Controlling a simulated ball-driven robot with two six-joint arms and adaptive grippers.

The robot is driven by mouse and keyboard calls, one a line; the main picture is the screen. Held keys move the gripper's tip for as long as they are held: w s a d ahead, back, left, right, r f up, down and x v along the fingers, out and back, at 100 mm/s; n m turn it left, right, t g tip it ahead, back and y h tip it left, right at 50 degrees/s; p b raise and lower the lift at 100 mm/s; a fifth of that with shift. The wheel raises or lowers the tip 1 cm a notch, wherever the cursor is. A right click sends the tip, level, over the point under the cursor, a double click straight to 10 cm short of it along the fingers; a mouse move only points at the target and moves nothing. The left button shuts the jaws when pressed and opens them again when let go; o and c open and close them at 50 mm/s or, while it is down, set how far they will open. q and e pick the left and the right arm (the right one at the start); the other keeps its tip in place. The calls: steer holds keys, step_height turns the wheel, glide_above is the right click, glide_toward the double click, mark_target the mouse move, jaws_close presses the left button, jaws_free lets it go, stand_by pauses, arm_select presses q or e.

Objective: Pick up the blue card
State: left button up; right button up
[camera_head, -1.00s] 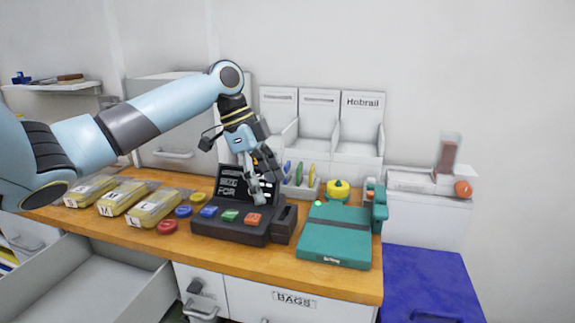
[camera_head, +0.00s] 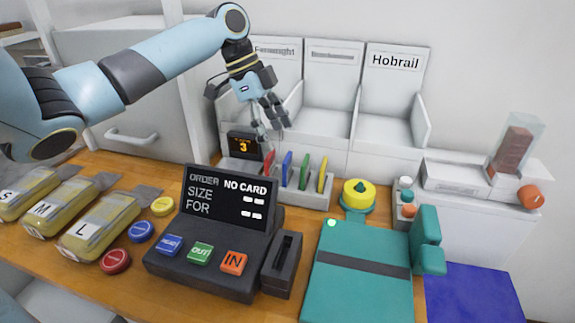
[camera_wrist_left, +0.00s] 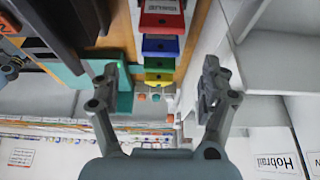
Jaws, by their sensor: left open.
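The blue card (camera_head: 287,167) stands upright in a light grey rack (camera_head: 301,196), between a red card (camera_head: 269,163) and a green card (camera_head: 305,174). A yellow card (camera_head: 323,175) stands at the right end. In the left wrist view the blue card (camera_wrist_left: 160,45) lies below the red one and above the green one. My left gripper (camera_head: 272,132) is open and empty, just above the rack's left part, apart from the cards. In the left wrist view its two fingers (camera_wrist_left: 161,72) stand wide on either side of the row. My right gripper is not in view.
A black terminal (camera_head: 215,227) reading "NO CARD" stands in front of the rack, with a dark slotted block (camera_head: 282,264) at its right. A small "3" display (camera_head: 242,144) is behind. A teal device (camera_head: 358,285) and yellow knob (camera_head: 358,193) stand right. White bins (camera_head: 391,95) rise behind.

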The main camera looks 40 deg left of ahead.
mark_target(287, 161)
arm_select(q)
steer(key=shift+x, duration=1.15)
steer(key=p+x, duration=0.1)
steer(key=x, duration=0.4)
steer(key=shift+d+f, duration=0.1)
steer(key=shift+f, duration=0.15)
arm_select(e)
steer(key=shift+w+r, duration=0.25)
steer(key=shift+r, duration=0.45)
arm_select(q)
steer(key=c, duration=1.1)
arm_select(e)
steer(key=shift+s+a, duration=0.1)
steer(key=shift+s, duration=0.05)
